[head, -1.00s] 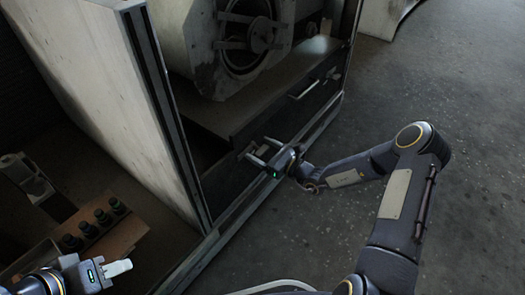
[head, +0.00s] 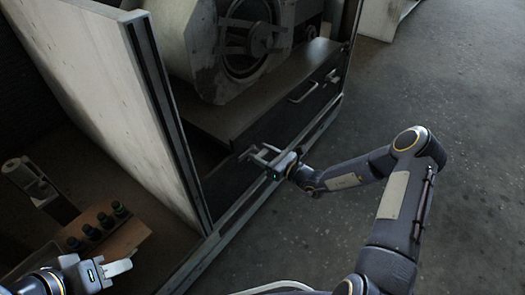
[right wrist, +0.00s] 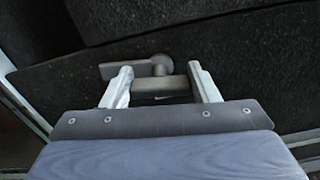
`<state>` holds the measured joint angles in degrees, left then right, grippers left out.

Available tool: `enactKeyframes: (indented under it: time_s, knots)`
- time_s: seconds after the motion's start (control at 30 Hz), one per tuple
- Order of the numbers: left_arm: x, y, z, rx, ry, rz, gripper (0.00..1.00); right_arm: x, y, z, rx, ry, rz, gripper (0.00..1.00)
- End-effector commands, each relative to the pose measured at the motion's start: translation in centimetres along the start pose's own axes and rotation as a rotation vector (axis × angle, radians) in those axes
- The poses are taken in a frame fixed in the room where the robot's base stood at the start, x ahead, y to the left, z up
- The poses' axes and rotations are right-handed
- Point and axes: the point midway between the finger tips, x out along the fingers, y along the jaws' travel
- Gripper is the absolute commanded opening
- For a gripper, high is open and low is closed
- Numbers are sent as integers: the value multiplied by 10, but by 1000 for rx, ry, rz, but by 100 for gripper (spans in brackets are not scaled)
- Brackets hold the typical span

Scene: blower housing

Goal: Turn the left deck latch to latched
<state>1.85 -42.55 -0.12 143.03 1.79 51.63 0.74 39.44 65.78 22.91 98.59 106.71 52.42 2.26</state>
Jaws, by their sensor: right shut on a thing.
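The left deck latch (right wrist: 130,69) is a dark grey lever with a round pivot on the dark deck front, seen in the right wrist view. Its lever lies roughly level, to the left of the pivot. My right gripper (right wrist: 162,88) has its two pale fingers on either side of a grey bar just below the pivot, shut on the latch. In the head view my right gripper (head: 260,153) is at the left end of the deck front, covering much of the latch. My left gripper (head: 95,262) is low at the left, its pale fingers apart and empty.
A tall pale panel (head: 110,100) stands left of the deck. The blower housing (head: 195,45) sits on the deck. Bottles (head: 92,230) stand at the lower left. The floor (head: 460,130) is clear at right.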

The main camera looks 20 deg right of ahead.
Motion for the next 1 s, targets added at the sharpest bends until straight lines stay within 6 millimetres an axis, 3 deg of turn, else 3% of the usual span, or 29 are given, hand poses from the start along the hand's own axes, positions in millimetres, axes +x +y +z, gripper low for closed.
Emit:
enactKeyframes:
  time_s: [0.4,1.0]
  knots:
    - [-34,16,-17,0,0,0,36,-1,1,2,381,1,-2,14]
    - [-57,26,-29,0,0,0,36,-1,1,-2,948,0,-2,14]
